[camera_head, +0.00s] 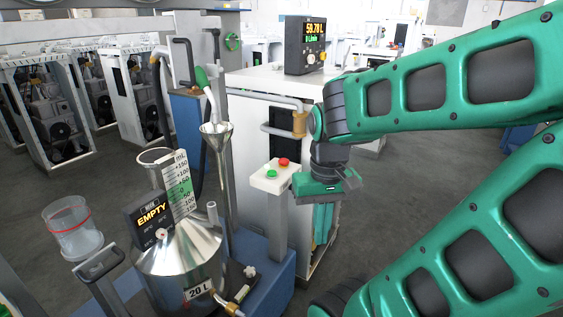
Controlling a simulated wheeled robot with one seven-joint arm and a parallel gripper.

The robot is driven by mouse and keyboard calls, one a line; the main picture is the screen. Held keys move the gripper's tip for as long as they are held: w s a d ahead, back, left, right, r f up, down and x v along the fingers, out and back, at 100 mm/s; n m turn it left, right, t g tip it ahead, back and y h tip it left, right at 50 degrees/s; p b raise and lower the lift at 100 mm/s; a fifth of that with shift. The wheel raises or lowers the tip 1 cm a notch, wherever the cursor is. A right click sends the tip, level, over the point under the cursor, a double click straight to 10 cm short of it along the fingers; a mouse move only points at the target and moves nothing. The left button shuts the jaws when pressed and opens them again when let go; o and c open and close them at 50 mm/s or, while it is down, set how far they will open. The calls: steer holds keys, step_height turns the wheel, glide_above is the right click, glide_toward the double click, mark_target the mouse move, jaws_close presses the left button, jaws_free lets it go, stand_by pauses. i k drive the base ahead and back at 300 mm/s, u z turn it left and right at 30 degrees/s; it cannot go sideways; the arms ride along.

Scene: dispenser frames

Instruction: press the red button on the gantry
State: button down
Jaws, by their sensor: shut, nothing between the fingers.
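The red button (283,162) sits on top of a small white control box (270,186), towards its far right corner. A green button (271,174) is beside it, nearer the front left. The box stands on a grey post (277,225). My gripper (323,222) is just right of the box, pointing down, with its green body near the height of the box top. The fingers are shut and empty. The gripper appears apart from the red button, which is in plain view with nothing over it. The exact gap in depth is hard to tell.
Left of the box stand a metal funnel (215,128) and a steel 20 L can (180,262) with an "EMPTY" display (152,214). A clear cup (72,228) is at far left. A white cabinet (255,130) with a dark display (306,45) stands behind.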

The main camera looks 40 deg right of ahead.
mark_target(283, 161)
steer(key=u, duration=0.8)
steer(key=k, duration=1.05)
steer(key=z, duration=0.85)
steer(key=i, duration=1)
